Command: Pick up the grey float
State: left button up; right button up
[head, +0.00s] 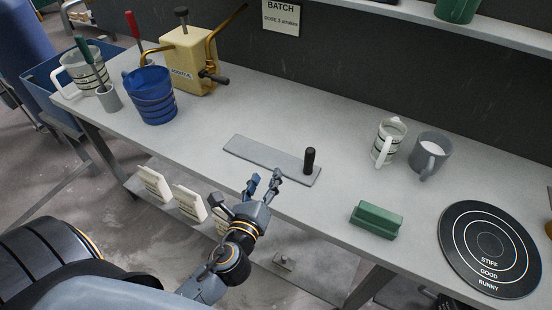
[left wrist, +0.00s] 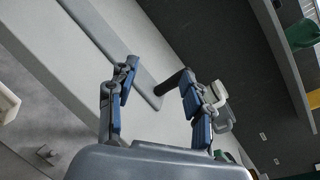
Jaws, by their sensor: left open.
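The grey float is a long flat grey plate (head: 262,157) with a black upright handle (head: 309,161) near its right end. It lies on the workbench, near the front edge. My left gripper (head: 263,183) is open and empty, just in front of the float and left of the handle. In the left wrist view the plate (left wrist: 96,30) runs from the upper left, and the handle (left wrist: 173,82) shows between the open fingers (left wrist: 160,75), beyond their tips and nearer the right finger. Contact with the float cannot be made out. My right gripper is not in view.
A green block-shaped tool (head: 376,220) and a round black target board (head: 490,248) lie to the right on the workbench (head: 210,125). Mugs (head: 388,142) stand behind. A blue bucket (head: 151,96) and yellow dispenser (head: 187,60) stand left. The bench between bucket and float is clear.

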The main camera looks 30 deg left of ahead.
aim_at(309, 153)
pick_arm(q)
jog(key=w+d+m+t+h, duration=0.15)
jog(key=d+m+h, duration=0.3)
jog(key=m, duration=0.45)
jog(key=shift+y, duration=0.35)
jog(key=w, duration=0.4)
jog(key=w+d+p, duration=0.1)
jog(key=w, duration=0.4)
jog(key=w+p, duration=0.1)
jog(key=w, duration=0.3)
jog(key=shift+w+d+f, duration=0.25)
jog(key=shift+d, duration=0.1)
jog(key=shift+s, duration=0.15)
jog(key=shift+c, duration=1.2)
grip_shut()
jog(key=shift+r, duration=0.1)
